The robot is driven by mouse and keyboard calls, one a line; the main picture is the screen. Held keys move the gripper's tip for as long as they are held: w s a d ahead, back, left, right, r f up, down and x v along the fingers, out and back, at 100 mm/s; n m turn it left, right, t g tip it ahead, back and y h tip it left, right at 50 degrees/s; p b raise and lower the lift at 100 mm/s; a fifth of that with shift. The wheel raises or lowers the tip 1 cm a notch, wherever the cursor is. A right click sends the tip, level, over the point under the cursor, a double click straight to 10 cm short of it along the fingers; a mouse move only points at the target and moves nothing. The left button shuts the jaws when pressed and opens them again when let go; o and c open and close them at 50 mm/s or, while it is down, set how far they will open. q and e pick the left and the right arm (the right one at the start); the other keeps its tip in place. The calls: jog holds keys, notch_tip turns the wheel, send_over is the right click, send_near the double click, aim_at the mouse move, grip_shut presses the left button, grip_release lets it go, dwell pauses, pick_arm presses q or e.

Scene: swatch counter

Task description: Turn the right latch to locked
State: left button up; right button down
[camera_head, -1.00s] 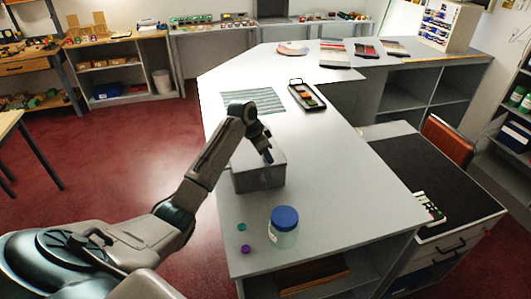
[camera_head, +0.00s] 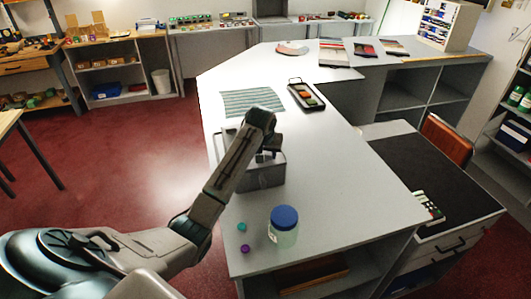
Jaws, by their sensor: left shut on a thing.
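A grey box (camera_head: 262,177) stands on the white counter (camera_head: 335,190), near its left edge. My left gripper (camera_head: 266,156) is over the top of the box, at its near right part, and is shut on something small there. The gripper and wrist hide most of the box top, so the latches cannot be made out and I cannot tell how the right latch is turned. A thin handle-like edge shows at the box's left. My right gripper is not in view.
A jar with a blue lid (camera_head: 284,226) stands in front of the box. A teal disc (camera_head: 241,227) and a purple disc (camera_head: 245,248) lie beside it. A striped cloth (camera_head: 252,102) and a black tray (camera_head: 306,96) lie behind. The counter right of the box is clear.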

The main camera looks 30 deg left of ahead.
pick_arm(q)
jog(key=n+g+y, duration=0.1)
jog(key=n, duration=0.4)
jog(key=shift+w+d, duration=0.1)
jog(key=shift+d, duration=0.05)
jog(key=shift+n+y, duration=0.3)
dwell(0.3)
jog(key=o, duration=1)
